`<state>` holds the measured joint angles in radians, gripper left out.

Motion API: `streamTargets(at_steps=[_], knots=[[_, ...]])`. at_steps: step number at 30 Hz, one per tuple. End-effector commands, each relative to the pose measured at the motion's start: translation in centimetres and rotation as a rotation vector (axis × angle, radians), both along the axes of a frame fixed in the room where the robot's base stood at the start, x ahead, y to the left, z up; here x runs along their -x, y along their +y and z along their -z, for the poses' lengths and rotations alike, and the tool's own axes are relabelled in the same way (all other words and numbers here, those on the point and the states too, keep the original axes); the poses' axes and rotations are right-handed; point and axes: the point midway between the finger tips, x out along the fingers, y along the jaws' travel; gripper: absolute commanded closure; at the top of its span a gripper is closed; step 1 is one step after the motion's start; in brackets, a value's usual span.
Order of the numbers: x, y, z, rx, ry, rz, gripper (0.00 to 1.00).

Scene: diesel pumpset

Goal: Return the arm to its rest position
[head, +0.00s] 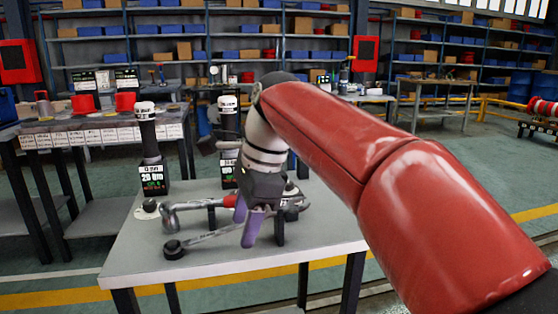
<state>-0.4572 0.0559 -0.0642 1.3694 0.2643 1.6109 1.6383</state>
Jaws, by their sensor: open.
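My red arm reaches in from the lower right of the head view. A tool with a bent metal end and red part (185,207) lies just behind. A dark round piece (173,250) sits at the wrench's left end.
A black stand with a digital display (153,178) rises at the table's back left, and a second one (228,130) stands close behind my wrist. A workbench with red bins (84,103) is at left.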

Motion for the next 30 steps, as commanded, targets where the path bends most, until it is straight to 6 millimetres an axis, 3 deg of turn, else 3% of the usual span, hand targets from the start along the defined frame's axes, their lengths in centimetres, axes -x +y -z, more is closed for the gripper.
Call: streamTargets(at_steps=[8,13,17,21,25,30], knots=[[1.7,-5.0,1.4,0.022,-0.151,-0.167,0.50],[3.9,-9.3,3.5,0.079,-0.288,-0.339,0.50],[7.1,-13.7,6.7,0.184,-0.427,-0.553,0.50],[10.8,-17.8,11.2,0.342,-0.542,-0.816,0.50],[13.3,-19.9,14.6,0.461,-0.588,-1.006,0.50],[14.6,-20.9,16.6,0.535,-0.603,-1.124,0.50]])
